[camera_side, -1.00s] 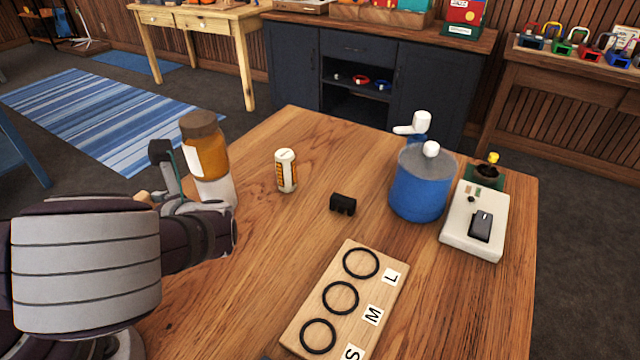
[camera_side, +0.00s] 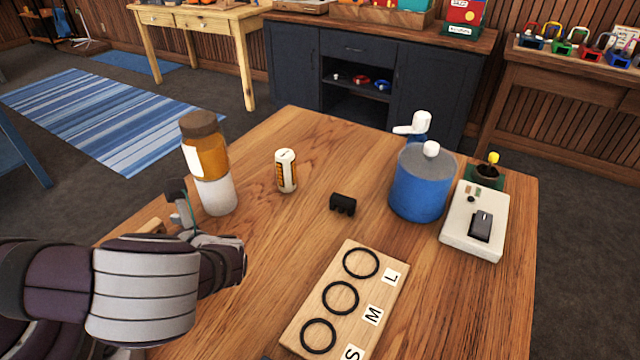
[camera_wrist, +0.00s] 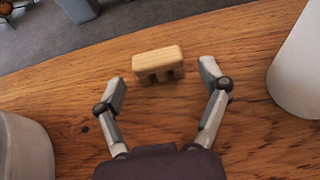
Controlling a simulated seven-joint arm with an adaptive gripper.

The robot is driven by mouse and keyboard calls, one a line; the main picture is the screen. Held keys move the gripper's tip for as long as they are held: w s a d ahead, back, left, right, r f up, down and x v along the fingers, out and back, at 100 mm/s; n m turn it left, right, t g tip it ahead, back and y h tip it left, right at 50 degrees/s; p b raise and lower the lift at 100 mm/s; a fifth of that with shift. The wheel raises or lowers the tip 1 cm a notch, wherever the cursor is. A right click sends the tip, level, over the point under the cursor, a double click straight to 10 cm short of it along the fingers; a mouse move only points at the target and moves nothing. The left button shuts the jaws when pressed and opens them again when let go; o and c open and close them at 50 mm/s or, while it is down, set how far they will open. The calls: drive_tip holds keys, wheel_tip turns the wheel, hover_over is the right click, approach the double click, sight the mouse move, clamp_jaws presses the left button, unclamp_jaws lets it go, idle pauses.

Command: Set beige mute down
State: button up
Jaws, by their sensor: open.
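The beige mute (camera_wrist: 158,62) is a small wooden block with notches along its lower edge. In the wrist view it sits on the wooden table near its edge, between and slightly beyond my fingertips, with gaps at both sides. My gripper (camera_wrist: 162,78) is open and holds nothing. In the side view my gripper (camera_side: 180,205) is low at the table's left edge, and my arm hides part of it. A beige piece, apparently the mute (camera_side: 151,227), shows just left of it.
An orange-and-white bottle (camera_side: 207,165) stands close behind my gripper. A small can (camera_side: 286,171), a black mute (camera_side: 343,204), a blue pot (camera_side: 420,185) and a wooden board with rings (camera_side: 379,288) are farther right. Table between them is clear.

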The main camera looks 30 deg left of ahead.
drive_tip(key=v, duration=1.1)
drive_tip(key=shift+d, duration=0.2)
drive_tip(key=shift+d+r, duration=0.25)
drive_tip(key=shift+d, duration=0.05)
drive_tip(key=shift+r+n+g+h, duration=0.35)
drive_tip(key=shift+n+g+h, duration=0.15)
drive_tip(key=shift+n, duration=0.2)
drive_tip(key=s+a+r+n+t+h, duration=0.1)
drive_tip(key=r+n+t+h, duration=0.2)
drive_tip(key=r+n+h, duration=0.3)
drive_tip(key=s+a+r+n+t+h, duration=0.2)
drive_tip(key=r+n+h, duration=0.4)
drive_tip(key=r+n, duration=0.3)
drive_tip(key=shift+s+r+n+t, duration=0.25)
drive_tip(key=shift+r+n+t, duration=0.05)
drive_tip(key=shift+n+t, duration=0.5)
